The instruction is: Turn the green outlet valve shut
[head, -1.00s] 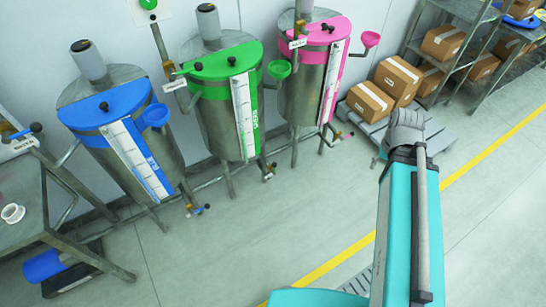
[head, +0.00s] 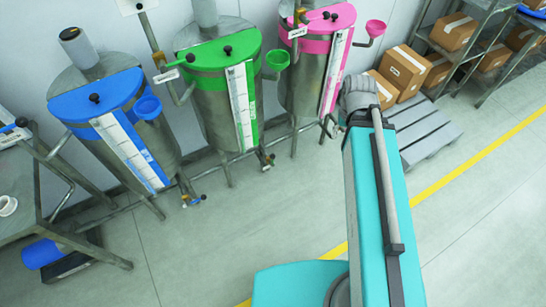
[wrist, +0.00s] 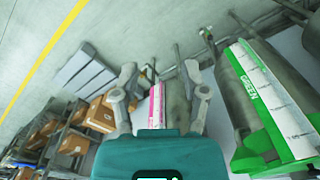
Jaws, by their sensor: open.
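The green drum (head: 212,98) stands between the blue and pink drums in the head view. Its outlet valve (head: 267,162) is low at its front, on a short pipe near the floor; the handle is too small to read its position. In the wrist view the green drum (wrist: 238,92) is at the right, with its "GREEN" label strip, and a small outlet valve (wrist: 207,35) shows near the top. My gripper (wrist: 160,72) is open and empty, apart from the valve, with the pink drum (wrist: 176,102) behind its fingers.
The blue drum (head: 112,115) and its valve (head: 193,200) stand left; the pink drum (head: 308,78) stands right. A pallet (head: 430,135) with boxes (head: 400,78) lies beyond my arm. A metal table (head: 25,190) is at left. The floor before the drums is clear.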

